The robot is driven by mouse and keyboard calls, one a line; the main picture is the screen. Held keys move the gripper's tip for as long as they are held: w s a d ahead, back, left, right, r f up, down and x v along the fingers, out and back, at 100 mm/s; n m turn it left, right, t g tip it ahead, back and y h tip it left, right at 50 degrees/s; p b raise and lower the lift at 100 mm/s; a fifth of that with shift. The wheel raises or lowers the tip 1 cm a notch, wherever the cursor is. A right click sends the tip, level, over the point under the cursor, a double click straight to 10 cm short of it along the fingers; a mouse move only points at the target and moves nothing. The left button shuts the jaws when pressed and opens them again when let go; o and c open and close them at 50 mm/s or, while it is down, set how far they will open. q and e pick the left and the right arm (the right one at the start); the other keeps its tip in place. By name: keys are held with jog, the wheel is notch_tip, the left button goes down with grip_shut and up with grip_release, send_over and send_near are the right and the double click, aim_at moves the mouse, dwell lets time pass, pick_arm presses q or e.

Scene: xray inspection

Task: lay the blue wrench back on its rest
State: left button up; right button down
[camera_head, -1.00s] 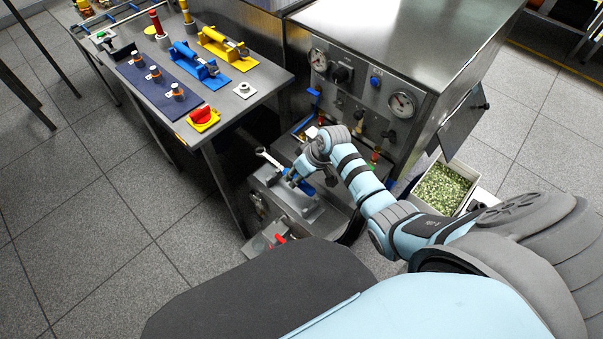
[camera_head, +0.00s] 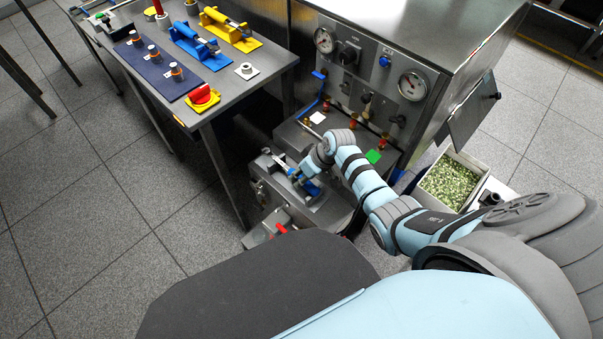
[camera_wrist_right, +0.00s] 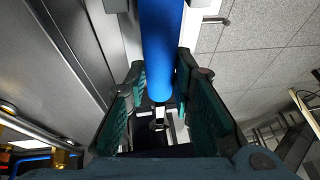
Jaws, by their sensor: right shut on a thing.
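My right gripper (camera_head: 303,178) is low, over the grey metal block (camera_head: 265,187) in front of the gauge cabinet. It is shut on the blue wrench (camera_wrist_right: 162,50); its smooth blue handle runs between the two teal finger pads in the right wrist view, where the gripper (camera_wrist_right: 162,95) also shows. In the head view the gripper hides much of the wrench. Blue also shows just below the fingers, and I cannot tell whether it is handle or rest. Whether the wrench touches the block is unclear. My left gripper is out of view.
The steel table (camera_head: 238,96) at the left holds a blue fixture (camera_head: 195,42), a yellow fixture (camera_head: 230,30) and a red knob (camera_head: 203,94). The cabinet's gauges (camera_head: 413,84) and valves stand close behind my arm. A bin of green granules (camera_head: 449,182) is at the right.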

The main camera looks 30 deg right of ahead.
jog(key=shift+f, duration=0.35)
dwell(0.3)
jog(key=c, duration=1.3)
grip_release()
jog(key=v, duration=1.2)
